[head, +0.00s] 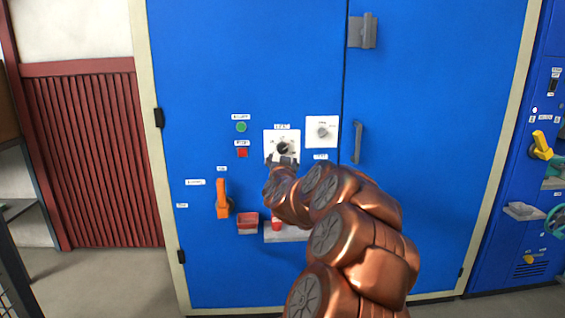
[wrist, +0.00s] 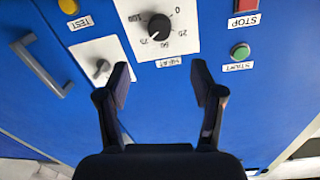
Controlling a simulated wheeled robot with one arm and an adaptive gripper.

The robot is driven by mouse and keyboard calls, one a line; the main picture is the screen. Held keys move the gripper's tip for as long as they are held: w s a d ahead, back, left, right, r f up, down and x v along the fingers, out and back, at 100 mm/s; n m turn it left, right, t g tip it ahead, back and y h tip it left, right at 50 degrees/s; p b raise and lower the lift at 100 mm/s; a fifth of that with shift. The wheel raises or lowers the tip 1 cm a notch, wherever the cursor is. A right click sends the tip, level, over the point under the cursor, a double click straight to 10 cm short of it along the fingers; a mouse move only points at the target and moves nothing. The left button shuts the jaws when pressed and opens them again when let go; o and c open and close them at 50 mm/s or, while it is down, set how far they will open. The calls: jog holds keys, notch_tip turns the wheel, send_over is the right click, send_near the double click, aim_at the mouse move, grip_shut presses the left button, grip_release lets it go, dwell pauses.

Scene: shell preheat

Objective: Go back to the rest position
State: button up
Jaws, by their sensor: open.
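My gripper (wrist: 160,80) is open and empty in front of the blue cabinet, with the fingers apart. In the head view my gripper (head: 283,161) is just below the black heat dial (head: 283,147), partly overlapping its white plate. In the wrist view, which is upside down, the heat dial (wrist: 160,26) lies beyond the fingertips, and its white mark appears to point near 75. No finger visibly touches the dial. My arm reaches up from the lower right of the head view.
The blue cabinet (head: 240,60) has a green start button (head: 241,127), a red stop button (head: 242,153), a grey knob (head: 323,132), an orange handle (head: 222,199) and a grey door handle (head: 358,142). A red bin (head: 247,223) hangs low. Another blue cabinet (head: 515,235) stands right.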

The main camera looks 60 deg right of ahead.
dwell(0.3)
